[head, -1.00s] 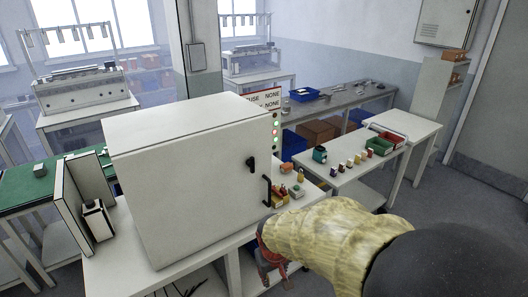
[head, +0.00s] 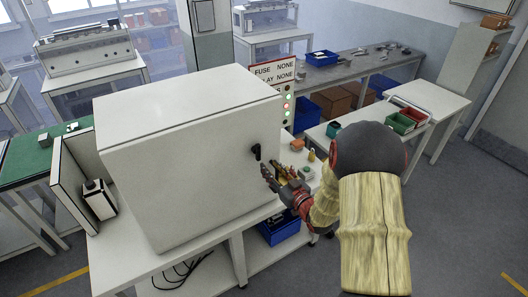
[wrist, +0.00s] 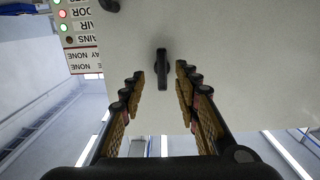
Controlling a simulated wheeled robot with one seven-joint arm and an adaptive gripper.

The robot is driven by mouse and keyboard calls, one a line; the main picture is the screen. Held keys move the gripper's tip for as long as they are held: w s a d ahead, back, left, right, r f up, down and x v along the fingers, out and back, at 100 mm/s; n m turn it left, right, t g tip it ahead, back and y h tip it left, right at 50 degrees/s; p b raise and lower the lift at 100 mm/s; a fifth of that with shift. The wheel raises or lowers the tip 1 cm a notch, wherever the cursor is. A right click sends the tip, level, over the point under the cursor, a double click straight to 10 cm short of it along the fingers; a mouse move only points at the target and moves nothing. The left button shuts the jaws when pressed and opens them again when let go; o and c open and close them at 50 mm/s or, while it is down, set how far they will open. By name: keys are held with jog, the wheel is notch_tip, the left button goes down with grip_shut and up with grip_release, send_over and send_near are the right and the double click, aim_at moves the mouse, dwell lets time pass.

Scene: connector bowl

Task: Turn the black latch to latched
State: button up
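The black latch (head: 256,152) is on the front of the large white cabinet (head: 185,160), near its right edge, and its bar looks upright. In the wrist view the latch (wrist: 161,68) stands lengthwise between my two fingers, with a gap on each side. My gripper (head: 272,174) is open and empty just in front of the cabinet face, a little below the latch in the head view. No contact with the latch shows. The cabinet's black handle is hidden behind my gripper in the head view; a dark piece at the wrist view's top edge (wrist: 110,5) may be it.
A status sign (head: 273,74) and lamps (head: 287,105) are beside the cabinet's right edge. Small parts (head: 298,146) lie on the bench right of my gripper. A side table (head: 360,110) holds green (head: 400,123) and red bins. A blue bin (head: 280,232) is under the bench.

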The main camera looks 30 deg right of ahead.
aim_at(259, 154)
jog(key=shift+t, duration=0.3)
jog(key=w, duration=0.5)
jog(key=w+r, duration=0.1)
jog(key=w, duration=0.1)
jog(key=shift+w+a+r+p, duration=0.1)
jog(key=shift+w+a+p, duration=0.15)
jog(key=shift+w+p, duration=0.15)
jog(key=shift+c, duration=0.9)
grip_shut()
